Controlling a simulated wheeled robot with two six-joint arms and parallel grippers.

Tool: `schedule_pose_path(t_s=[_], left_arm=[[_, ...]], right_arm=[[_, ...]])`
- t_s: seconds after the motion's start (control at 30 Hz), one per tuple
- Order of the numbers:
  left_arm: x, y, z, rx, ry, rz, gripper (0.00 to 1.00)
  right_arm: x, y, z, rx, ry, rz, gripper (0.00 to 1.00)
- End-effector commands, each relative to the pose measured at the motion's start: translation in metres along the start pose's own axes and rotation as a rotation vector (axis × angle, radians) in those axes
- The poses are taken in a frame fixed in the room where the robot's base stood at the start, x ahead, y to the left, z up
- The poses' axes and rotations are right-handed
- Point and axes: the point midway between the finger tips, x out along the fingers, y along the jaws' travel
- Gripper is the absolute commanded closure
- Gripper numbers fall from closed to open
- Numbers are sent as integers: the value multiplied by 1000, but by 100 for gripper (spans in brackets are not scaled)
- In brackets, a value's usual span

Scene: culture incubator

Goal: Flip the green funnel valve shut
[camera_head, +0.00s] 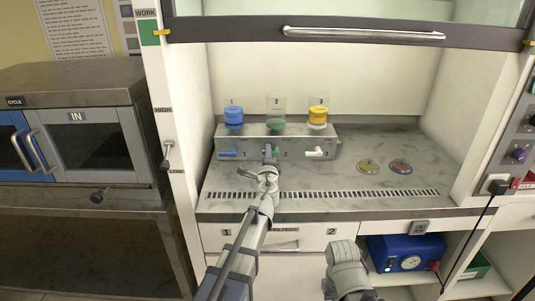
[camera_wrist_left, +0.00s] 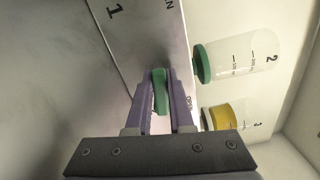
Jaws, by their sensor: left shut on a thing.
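The grey manifold (camera_head: 245,137) stands at the back of the hood's work surface. Its middle station, number 2, carries a clear cup on a green base (camera_head: 275,126); that green base also shows in the left wrist view (camera_wrist_left: 202,64). The green valve lever (camera_wrist_left: 159,90) is on the manifold's front face below it. My left gripper (camera_head: 270,154) reaches the lever from the front. Its purple fingers are shut on the green lever, which lies lengthwise between them. In the head view the fingers mostly hide the lever. Part of my right arm shows at the bottom, its fingers out of sight.
A blue lever (camera_head: 228,153) is left of my gripper and a white lever (camera_head: 313,153) right of it. Two small dishes (camera_head: 369,166) (camera_head: 401,167) lie on the right. The raised sash (camera_head: 350,34) hangs above.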

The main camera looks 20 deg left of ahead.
Motion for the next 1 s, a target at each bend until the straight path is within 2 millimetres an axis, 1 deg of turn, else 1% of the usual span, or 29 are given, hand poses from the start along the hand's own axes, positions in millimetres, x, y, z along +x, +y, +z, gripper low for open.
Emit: schedule_pose_path(t_s=[0.13,0.4,0.7,0.73,0.9,1.0], left_arm=[[0,1,0,-14,0,0,100],[0,6,-1,-180,1,0,100],[0,6,-1,-196,1,0,100],[0,6,-1,-196,1,0,78],[0,6,-1,-194,1,0,59],[0,6,-1,-194,1,0,50]], right_arm=[[1,0,0,0,0,0,100],[6,-1,0,0,0,0,100],[6,-1,0,0,0,0,100],[6,-1,0,0,0,0,100],[6,-1,0,0,0,0,100],[6,-1,0,0,0,0,100]])
